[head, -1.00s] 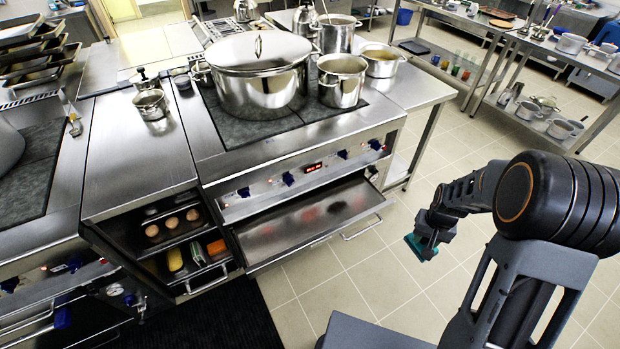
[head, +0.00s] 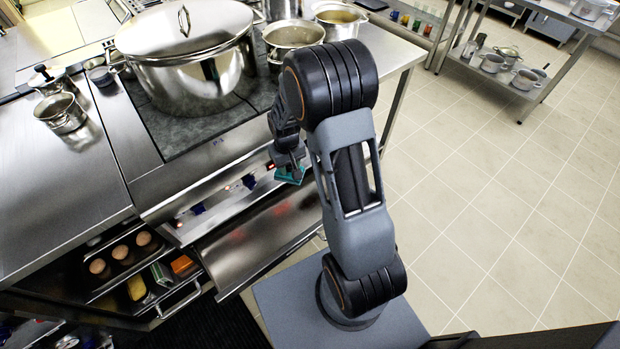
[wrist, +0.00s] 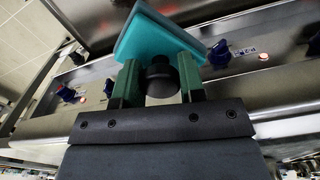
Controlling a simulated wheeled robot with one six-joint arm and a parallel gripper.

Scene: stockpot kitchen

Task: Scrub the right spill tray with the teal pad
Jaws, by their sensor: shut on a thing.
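The teal pad (head: 289,175) is in my gripper (head: 289,164), in front of the range's control panel and above the pulled-out spill tray (head: 252,243). In the wrist view my gripper (wrist: 158,82) is shut on the pad (wrist: 158,35), which is tilted and extends beyond the green fingers. The tray is a shallow steel pan under the panel, with faint reddish patches; I cannot tell stain from reflection. My arm hides its right end. The pad appears apart from the tray, though the gap is hard to judge.
The control panel (head: 225,193) has blue knobs, which are close to the pad in the wrist view. A large stockpot (head: 190,75) stands on the range, with a smaller pot (head: 291,36) beside it. An open drawer at left holds a yellow sponge (head: 137,287) and an orange one (head: 182,265). Floor at right is clear.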

